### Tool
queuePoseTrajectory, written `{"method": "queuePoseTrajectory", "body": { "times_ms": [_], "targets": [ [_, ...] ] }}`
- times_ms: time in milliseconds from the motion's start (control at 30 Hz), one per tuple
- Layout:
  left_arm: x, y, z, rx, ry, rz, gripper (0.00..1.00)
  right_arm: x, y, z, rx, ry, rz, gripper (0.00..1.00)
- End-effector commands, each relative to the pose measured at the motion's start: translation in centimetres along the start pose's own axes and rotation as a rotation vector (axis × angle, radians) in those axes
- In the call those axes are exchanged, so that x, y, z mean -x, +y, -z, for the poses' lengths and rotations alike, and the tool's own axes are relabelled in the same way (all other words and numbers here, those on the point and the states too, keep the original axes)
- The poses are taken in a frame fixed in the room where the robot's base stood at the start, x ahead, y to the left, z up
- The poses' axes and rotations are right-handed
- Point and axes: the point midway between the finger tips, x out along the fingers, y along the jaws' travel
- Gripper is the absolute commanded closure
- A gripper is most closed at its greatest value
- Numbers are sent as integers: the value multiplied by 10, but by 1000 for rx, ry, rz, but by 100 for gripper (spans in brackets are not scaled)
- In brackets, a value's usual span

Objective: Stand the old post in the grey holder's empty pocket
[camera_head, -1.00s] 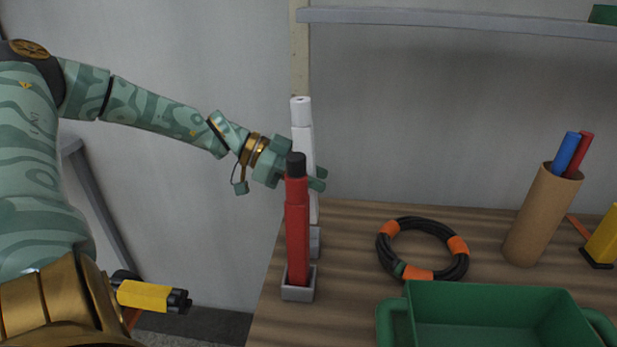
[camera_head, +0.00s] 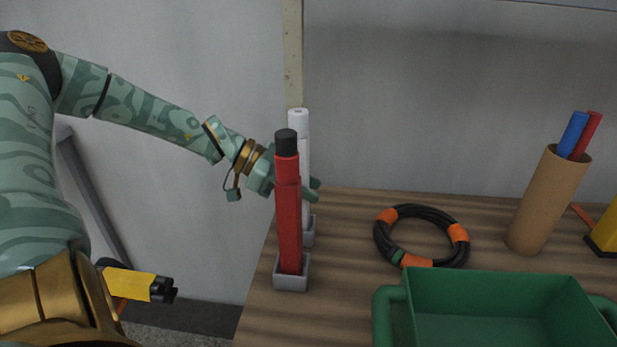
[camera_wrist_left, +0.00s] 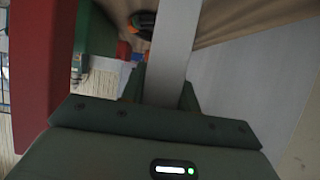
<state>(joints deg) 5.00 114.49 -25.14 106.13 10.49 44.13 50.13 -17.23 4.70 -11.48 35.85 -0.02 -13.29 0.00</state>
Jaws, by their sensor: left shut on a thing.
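A tall white post (camera_head: 304,150) stands upright behind the red post, and my left gripper (camera_head: 310,190) is shut on it at about mid-height. In the left wrist view the white post (camera_wrist_left: 175,50) runs between the two fingers. Its lower end meets the rear grey pocket (camera_head: 308,234); I cannot tell how deep it sits. A red post (camera_head: 288,215) with a black cap stands upright in the front pocket of the grey holder (camera_head: 291,283) and partly hides the gripper and white post. It also shows in the left wrist view (camera_wrist_left: 38,60). My right gripper is not in view.
A black hose coil (camera_head: 422,212) with orange bands lies right of the holder. A green bin (camera_head: 490,285) stands in front of it. A cardboard tube (camera_head: 547,200) with a blue and a red stick stands at right. The holder is near the table's left edge.

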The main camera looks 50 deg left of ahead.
Motion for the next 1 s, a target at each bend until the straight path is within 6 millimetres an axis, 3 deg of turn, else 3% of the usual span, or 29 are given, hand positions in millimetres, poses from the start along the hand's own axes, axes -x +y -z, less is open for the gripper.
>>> {"method": "queuePoseTrajectory", "body": {
  "times_ms": [367, 1000],
  "targets": [
    [-3, 0, -6, -2, 1, 1, 100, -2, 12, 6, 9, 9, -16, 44],
    [-8, 0, -15, -1, 1, 1, 100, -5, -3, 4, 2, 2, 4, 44]
  ]
}}
